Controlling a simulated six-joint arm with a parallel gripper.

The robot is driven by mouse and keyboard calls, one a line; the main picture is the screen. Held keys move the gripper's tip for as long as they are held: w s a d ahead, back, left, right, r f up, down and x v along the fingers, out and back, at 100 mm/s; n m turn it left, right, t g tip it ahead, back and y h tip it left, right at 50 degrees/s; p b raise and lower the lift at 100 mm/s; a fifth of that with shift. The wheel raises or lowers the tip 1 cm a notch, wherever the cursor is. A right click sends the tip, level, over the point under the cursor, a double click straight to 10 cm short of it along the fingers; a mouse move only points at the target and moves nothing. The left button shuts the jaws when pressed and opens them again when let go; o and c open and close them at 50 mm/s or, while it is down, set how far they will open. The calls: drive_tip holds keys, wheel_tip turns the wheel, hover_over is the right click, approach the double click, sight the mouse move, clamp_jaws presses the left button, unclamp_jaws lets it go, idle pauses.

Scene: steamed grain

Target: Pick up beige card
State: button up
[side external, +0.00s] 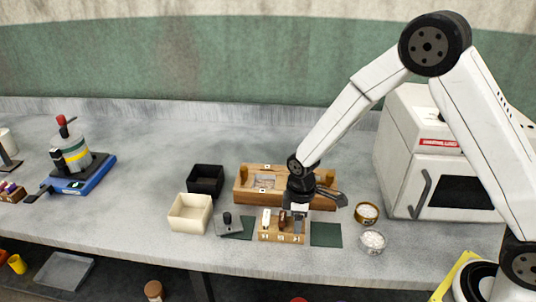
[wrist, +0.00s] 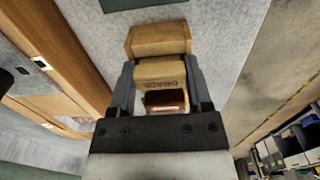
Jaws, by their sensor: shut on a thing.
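My gripper (side external: 298,222) is down at the right part of a small wooden rack (side external: 268,238) near the front of the bench. In the wrist view my gripper (wrist: 160,72) has its fingers on both sides of a beige card (wrist: 158,70) with dark lettering and is shut on it. A dark brown piece (wrist: 165,101) shows nearer the wrist camera. A wooden block (wrist: 158,38) lies just beyond the fingertips. In the side view the held card is mostly hidden by my fingers; whether it touches the rack is unclear.
A larger wooden tray (side external: 243,197) stands close behind the rack. Green mats (side external: 326,235) lie beside it. A cream box (side external: 188,228), a black box (side external: 206,172) and a grey block with a knob (side external: 228,228) are left. Two small round containers (side external: 372,242) and a white oven (side external: 440,170) are right.

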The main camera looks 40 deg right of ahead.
drive_tip(key=shift+r, duration=0.1)
drive_tip(key=shift+r, duration=1.1)
drive_tip(key=s+d+r, duration=0.1)
drive_tip(key=s+r, duration=0.9)
drive_tip(key=s, duration=0.4)
drive_tip(key=shift+d+r, duration=0.3)
drive_tip(key=shift+w, duration=0.1)
